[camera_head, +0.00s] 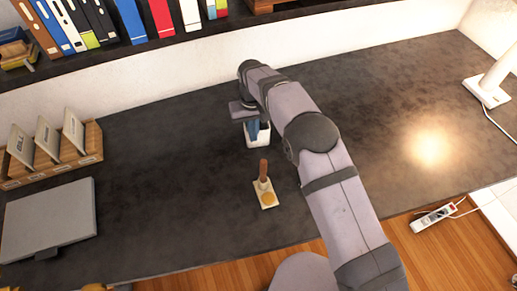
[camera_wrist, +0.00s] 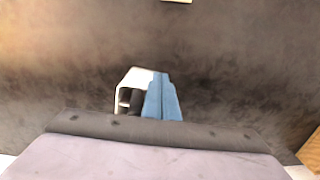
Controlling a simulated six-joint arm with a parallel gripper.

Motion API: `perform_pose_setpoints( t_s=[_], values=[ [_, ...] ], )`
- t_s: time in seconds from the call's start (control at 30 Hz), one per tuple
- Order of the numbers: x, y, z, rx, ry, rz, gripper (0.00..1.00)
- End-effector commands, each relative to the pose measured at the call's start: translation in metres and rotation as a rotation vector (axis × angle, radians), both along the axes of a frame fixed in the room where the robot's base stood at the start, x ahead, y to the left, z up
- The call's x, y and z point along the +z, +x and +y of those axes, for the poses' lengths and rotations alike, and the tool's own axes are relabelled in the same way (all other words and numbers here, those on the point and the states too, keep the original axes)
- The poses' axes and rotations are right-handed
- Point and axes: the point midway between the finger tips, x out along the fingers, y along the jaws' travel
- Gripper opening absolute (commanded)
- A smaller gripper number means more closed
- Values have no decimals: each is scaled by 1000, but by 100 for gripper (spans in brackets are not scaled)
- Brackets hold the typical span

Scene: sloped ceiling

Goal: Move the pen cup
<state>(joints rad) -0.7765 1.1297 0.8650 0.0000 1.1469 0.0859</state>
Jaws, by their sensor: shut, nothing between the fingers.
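A white, square-sided cup (camera_head: 265,138), which I take to be the pen cup, stands on the dark desk near the middle, below the end of my arm. My gripper (camera_head: 253,130) is at the cup, its blue fingers pointing down and overlapping it. In the wrist view the fingers (camera_wrist: 161,80) are together with nothing between them, and the cup's white rim (camera_wrist: 135,77) shows to their left with a dark inside. The fingers and wrist hide part of the cup. I cannot tell whether the fingers are inside it or touching it.
A wooden file box (camera_head: 92,157) and a grey laptop-like slab (camera_head: 48,215) lie left. A white lamp base (camera_head: 487,93) stands right. The desk (camera_head: 160,190) between is clear.

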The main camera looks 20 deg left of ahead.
Motion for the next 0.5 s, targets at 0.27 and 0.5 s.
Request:
perform_pose_setpoints(
  t_s=[0.27, 0.5],
  values=[
    [0, 8, 6, 0, 1, -1, 0],
    [0, 8, 6, 0, 1, -1, 0]
  ],
)
